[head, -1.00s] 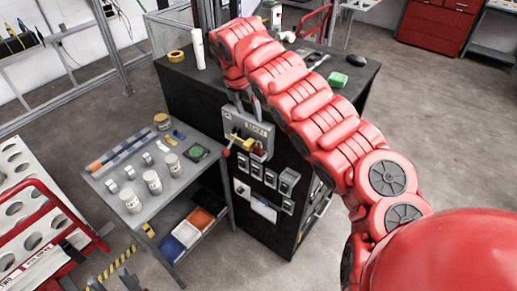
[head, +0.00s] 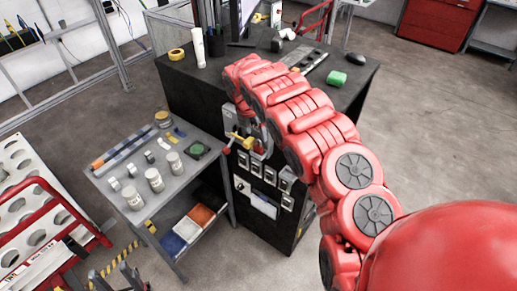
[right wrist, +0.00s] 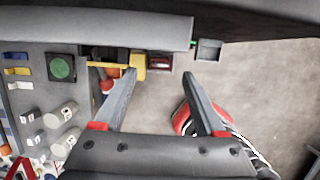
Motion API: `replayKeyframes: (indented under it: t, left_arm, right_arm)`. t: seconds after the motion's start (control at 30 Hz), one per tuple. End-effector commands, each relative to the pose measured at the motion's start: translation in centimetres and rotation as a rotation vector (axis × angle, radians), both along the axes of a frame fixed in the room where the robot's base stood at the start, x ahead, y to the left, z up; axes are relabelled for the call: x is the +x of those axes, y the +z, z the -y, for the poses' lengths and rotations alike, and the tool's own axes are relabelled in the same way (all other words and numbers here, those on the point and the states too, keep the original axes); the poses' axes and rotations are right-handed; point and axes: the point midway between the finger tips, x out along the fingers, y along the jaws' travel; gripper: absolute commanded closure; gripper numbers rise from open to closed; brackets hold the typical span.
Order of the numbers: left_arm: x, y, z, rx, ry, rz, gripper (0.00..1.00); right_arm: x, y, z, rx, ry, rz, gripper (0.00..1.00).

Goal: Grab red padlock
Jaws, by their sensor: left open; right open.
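The red padlock (head: 262,154) hangs on the front of the black cabinet, right of a yellow part with a red knob. My right arm and gripper partly hide it in the head view. In the right wrist view a dark red block that looks like the padlock (right wrist: 160,62) shows beyond the fingertips, between their lines. My right gripper (right wrist: 158,75) is open with nothing between its fingers; in the head view it is mostly hidden against the cabinet front. My left gripper (head: 113,274) is open and empty at the lower left edge, far from the padlock.
A grey cart (head: 130,205) with several cups and small parts stands left of the black cabinet (head: 190,98). Grey boxes (head: 270,176) line the cabinet front below the padlock. A yellow part (right wrist: 137,66) is close to the right gripper's left finger. Floor at right is clear.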

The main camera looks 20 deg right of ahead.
Motion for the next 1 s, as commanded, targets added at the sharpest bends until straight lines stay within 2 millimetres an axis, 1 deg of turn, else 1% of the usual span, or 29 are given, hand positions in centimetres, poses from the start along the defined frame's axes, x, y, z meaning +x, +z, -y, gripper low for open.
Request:
replayKeyframes:
  t: [0.03, 0.13, 0.2, 0.33, 0.67, 0.77, 0.9, 0.97, 1.0]
  left_arm:
    - [0.0, 0.8, 0.0, 0.000, 0.000, 0.000, 0.50]
    - [0.0, 2.0, 0.0, 0.000, 0.000, 0.000, 0.50]
    - [0.0, 2.1, 0.0, 0.000, 0.000, 0.000, 0.50]
    - [0.0, 2.4, 0.0, 0.000, 0.000, 0.000, 0.50]
    - [0.0, 2.4, 0.0, 0.000, 0.000, 0.000, 0.50]
    - [0.0, 2.4, 0.0, 0.000, 0.000, 0.000, 0.50]
    - [0.0, 2.4, 0.0, 0.000, 0.000, 0.000, 0.50]
    - [0.0, 2.4, 0.0, 0.000, 0.000, 0.000, 0.50]
    - [0.0, 2.4, 0.0, 0.000, 0.000, 0.000, 0.50]
  right_arm:
    - [-0.1, -0.4, 0.1, 0.003, -0.001, -0.005, 0.28]
    - [0.1, -1.3, 0.6, 0.003, -0.001, -0.003, 0.28]
    - [0.3, -2.2, 0.7, 0.003, 0.000, -0.001, 0.28]
    - [0.4, -3.2, 0.9, 0.001, 0.001, 0.000, 0.28]
    - [0.5, -3.6, 1.1, -0.001, 0.000, 0.002, 0.28]
    - [0.5, -3.6, 1.1, 0.000, 0.000, 0.001, 0.44]
    - [0.4, -3.6, 1.1, 0.000, 0.000, 0.001, 0.69]
    - [0.5, -3.6, 1.1, 0.000, 0.000, 0.001, 0.80]
    - [0.5, -3.6, 1.1, 0.000, 0.000, 0.001, 0.87]
